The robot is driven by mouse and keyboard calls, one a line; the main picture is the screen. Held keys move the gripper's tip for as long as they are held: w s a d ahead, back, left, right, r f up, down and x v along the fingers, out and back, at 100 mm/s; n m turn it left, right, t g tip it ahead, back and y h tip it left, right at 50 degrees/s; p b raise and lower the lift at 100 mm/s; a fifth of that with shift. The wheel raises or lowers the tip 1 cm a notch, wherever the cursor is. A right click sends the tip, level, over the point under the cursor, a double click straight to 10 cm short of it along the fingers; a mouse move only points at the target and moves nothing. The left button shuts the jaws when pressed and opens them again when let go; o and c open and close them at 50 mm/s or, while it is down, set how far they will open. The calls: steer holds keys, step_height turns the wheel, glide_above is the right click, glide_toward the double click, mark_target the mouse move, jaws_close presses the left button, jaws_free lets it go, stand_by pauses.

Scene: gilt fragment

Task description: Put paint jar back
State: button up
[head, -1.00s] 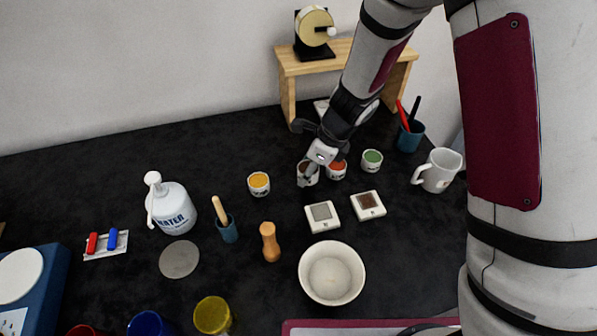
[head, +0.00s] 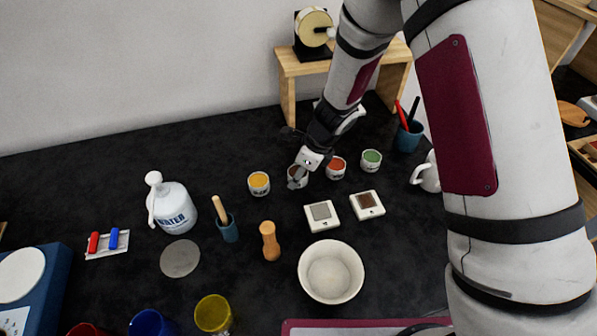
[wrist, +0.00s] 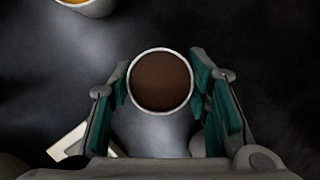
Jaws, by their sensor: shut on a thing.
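A small white paint jar with dark brown paint (wrist: 160,82) is between the green-padded fingers of my gripper (wrist: 163,95) in the wrist view. The fingers are shut on its sides and its open top faces the camera. In the head view my gripper (head: 297,178) covers much of the brown paint jar (head: 297,169). Whether the jar touches the table is hard to tell. It is in a row with a yellow paint jar (head: 259,183) to its left and an orange-red paint jar (head: 336,167) and a green paint jar (head: 371,160) to its right.
Two small square tiles (head: 322,216) lie in front of the jars, with a white bowl (head: 331,272) nearer. A wooden stand (head: 289,68) is behind. A blue cup with brushes (head: 408,136) and a white pitcher (head: 427,176) are at right.

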steer(key=o, duration=1.3)
steer(key=s+d+r+n+p, duration=0.1)
steer(key=s+d+r+n, duration=0.2)
steer(key=r, duration=0.8)
steer(key=s+d+r+n, duration=0.2)
steer(key=d+r+n, duration=0.15)
steer(key=r, duration=0.75)
steer(key=s+d+r+n+t+h, duration=0.1)
steer(key=s+d+r+n, duration=0.3)
steer(key=s+n, duration=0.1)
steer(key=s+d+r+n+t+h, duration=0.1)
steer(key=s+d+r+n, duration=0.4)
steer(key=s, duration=0.3)
steer(key=s+d+r+n+t+h, duration=0.1)
steer(key=s+d+r+n+t, duration=0.1)
steer(key=s+d+r+n, duration=0.2)
steer(key=shift+s+d+r+n+h, duration=0.15)
steer(key=shift+s+n, duration=0.25)
steer(key=shift+s, duration=0.4)
steer(key=shift+s+d+n+h, duration=0.1)
steer(key=shift+s+n+h, duration=0.2)
steer(key=shift+s, duration=0.5)
